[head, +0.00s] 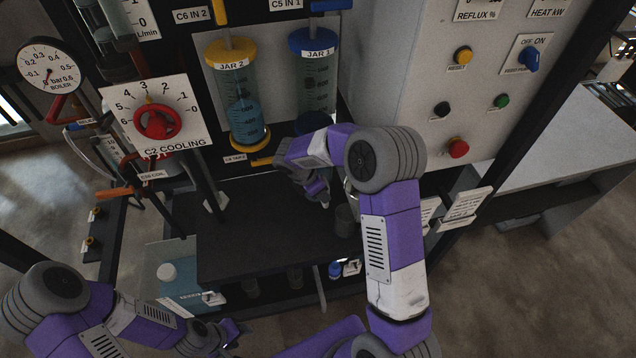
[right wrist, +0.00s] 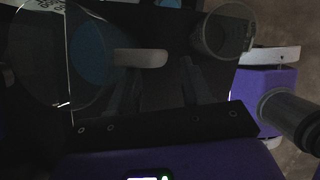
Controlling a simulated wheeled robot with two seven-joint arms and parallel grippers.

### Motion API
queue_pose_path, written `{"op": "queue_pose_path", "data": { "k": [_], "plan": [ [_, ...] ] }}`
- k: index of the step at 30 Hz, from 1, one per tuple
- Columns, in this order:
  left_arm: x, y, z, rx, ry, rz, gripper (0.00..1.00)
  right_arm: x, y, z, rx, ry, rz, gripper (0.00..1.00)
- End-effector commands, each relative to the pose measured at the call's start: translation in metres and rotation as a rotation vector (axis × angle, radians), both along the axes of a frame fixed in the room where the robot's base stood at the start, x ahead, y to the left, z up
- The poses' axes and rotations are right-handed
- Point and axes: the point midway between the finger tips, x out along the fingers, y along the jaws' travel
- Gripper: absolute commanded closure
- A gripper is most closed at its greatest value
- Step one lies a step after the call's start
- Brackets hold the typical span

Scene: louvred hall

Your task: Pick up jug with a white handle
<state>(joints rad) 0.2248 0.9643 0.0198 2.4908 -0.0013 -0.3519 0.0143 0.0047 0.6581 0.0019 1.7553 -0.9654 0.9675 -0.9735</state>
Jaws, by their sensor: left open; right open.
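The jug (right wrist: 62,55) is clear with blue contents and stands at the left of the right wrist view. Its white handle (right wrist: 140,58) points right, toward the space between the fingertips of my right gripper (right wrist: 160,72). That gripper is open; I cannot tell how far the handle sits between the fingers, and they are not closed on it. In the head view my right arm covers most of this area, so I cannot make out the jug clearly. My left gripper (head: 230,335) is open and empty at the lower edge, in front of the dark shelf (head: 240,240).
A grey cup (head: 345,220) stands close to my right gripper; it also shows in the right wrist view (right wrist: 224,32). Behind are jar 2 (head: 240,100), jar 1 (head: 316,80) and the red cooling valve (head: 156,122). A switch panel (head: 440,80) rises at right. The shelf's left part is clear.

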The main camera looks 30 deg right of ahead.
Motion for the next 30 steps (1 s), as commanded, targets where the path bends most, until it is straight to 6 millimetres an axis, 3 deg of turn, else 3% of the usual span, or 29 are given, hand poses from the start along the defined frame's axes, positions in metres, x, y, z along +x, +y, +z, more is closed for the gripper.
{"op": "queue_pose_path", "data": {
  "k": [6,14,24,30],
  "plan": [
    [0.0,0.0,-0.018,0.0,0.0,0.0,0.51,-0.001,-0.014,-0.034,0.001,0.002,-0.003,0.51],
    [0.0,0.0,-0.018,0.0,0.0,0.0,0.51,-0.001,-0.016,-0.038,0.001,0.0,-0.001,0.51],
    [0.0,0.0,-0.018,0.0,0.0,0.0,0.51,-0.001,-0.016,-0.038,0.001,0.0,-0.001,1.0],
    [0.0,0.0,-0.018,0.0,0.0,0.0,0.51,-0.001,-0.016,-0.038,0.001,0.0,-0.001,1.0]
  ]
}}
